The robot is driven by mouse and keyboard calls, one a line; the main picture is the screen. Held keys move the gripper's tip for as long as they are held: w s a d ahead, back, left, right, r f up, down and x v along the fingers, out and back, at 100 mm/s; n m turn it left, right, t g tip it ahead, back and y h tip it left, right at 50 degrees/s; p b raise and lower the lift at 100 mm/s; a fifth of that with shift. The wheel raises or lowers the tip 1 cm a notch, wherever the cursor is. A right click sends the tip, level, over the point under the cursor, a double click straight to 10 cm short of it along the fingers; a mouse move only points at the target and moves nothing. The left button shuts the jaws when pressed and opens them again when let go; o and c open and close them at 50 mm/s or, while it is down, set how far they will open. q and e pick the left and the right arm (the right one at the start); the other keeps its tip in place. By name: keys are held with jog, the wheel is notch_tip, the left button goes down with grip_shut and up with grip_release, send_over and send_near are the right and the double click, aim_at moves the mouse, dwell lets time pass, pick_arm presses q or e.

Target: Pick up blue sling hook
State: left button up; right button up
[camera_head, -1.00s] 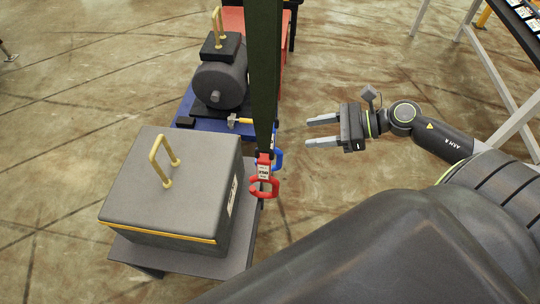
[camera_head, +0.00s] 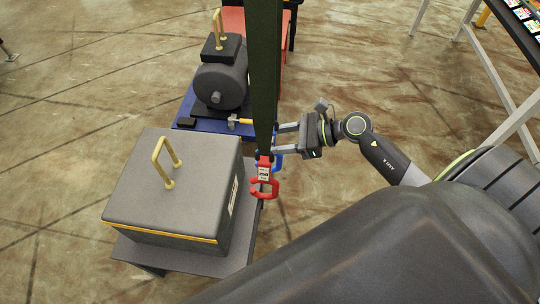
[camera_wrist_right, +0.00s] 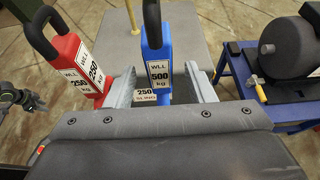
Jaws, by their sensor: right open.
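In the right wrist view the blue hook (camera_wrist_right: 158,55) has a 500 kg WLL label and stands between my two fingers. The red hook (camera_wrist_right: 72,62), labelled 250 kg, hangs to the left, outside the fingers. My right gripper (camera_head: 277,139) is open beside the sling; in the wrist view its fingers (camera_wrist_right: 162,88) lie either side of the blue hook with gaps. Part of my left arm (camera_wrist_right: 20,97) appears at the left edge; its jaws are unclear.
A grey box with a yellow handle (camera_head: 170,195) sits on a grey platform (camera_head: 205,263) beside the hooks. A grey motor (camera_head: 221,82) rests on a blue base (camera_head: 205,124) behind it. Open floor (camera_head: 335,70) lies right of the sling. A white-framed table stands at the right.

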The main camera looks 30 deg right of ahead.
aim_at(264, 142)
jog(key=p+x, duration=0.1)
jog(key=x, duration=0.2)
jog(key=shift+w+a+f, duration=0.2)
jog(key=shift+a, duration=0.05)
jog(key=shift+w+a+f+p, duration=0.35)
jog(key=shift+a, duration=0.1)
grip_shut()
jog(key=shift+r, duration=0.1)
